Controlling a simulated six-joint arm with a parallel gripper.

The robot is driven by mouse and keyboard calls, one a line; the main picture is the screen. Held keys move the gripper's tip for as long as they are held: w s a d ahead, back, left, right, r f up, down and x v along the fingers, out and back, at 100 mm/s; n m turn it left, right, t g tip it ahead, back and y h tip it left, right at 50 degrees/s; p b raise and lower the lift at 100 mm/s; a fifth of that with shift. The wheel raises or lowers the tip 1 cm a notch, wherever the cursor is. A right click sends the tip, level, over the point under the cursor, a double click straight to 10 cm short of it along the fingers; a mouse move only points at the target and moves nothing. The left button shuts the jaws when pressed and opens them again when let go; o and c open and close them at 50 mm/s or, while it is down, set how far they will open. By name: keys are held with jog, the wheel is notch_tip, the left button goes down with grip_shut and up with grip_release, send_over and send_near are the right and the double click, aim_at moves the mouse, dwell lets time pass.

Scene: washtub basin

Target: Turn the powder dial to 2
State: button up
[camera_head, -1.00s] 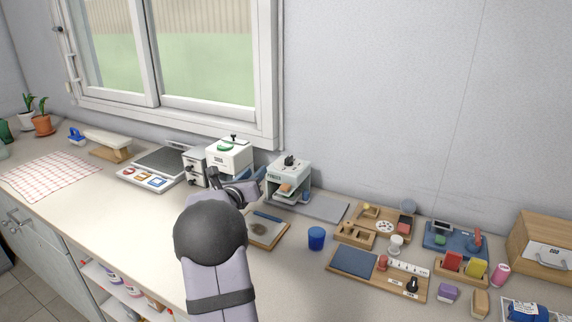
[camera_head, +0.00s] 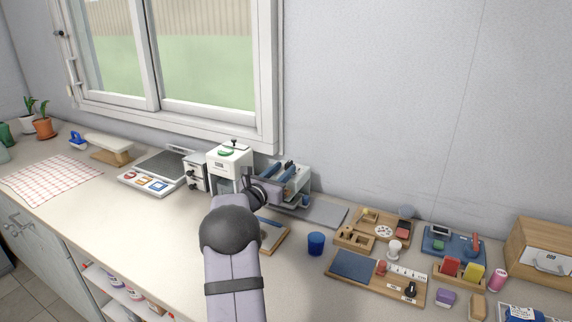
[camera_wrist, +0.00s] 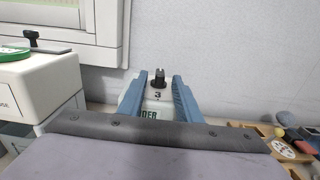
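The powder dispenser (camera_head: 304,182) is a pale box by the wall, largely covered by my gripper in the head view. In the wrist view its top (camera_wrist: 157,104) carries a black powder dial (camera_wrist: 158,79) with a raised knob. A "3" is printed just in front of the dial, and part of the label, "DER", shows below. My gripper (camera_head: 287,166) is open, with one blue finger on each side of the dial in the wrist view (camera_wrist: 160,84). Gaps show between knob and fingers; I cannot tell how far the fingertips are from it in depth.
A white machine (camera_head: 229,160) with a green-marked top stands close on the left; it also shows in the wrist view (camera_wrist: 40,85). A blue cup (camera_head: 316,243) and wooden boards (camera_head: 405,290) with small items lie to the right. The wall is close behind.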

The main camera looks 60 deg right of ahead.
aim_at(289, 165)
jog(key=shift+d+p, duration=0.35)
jog(key=shift+d, duration=0.95)
jog(key=shift+c, duration=0.3)
grip_shut()
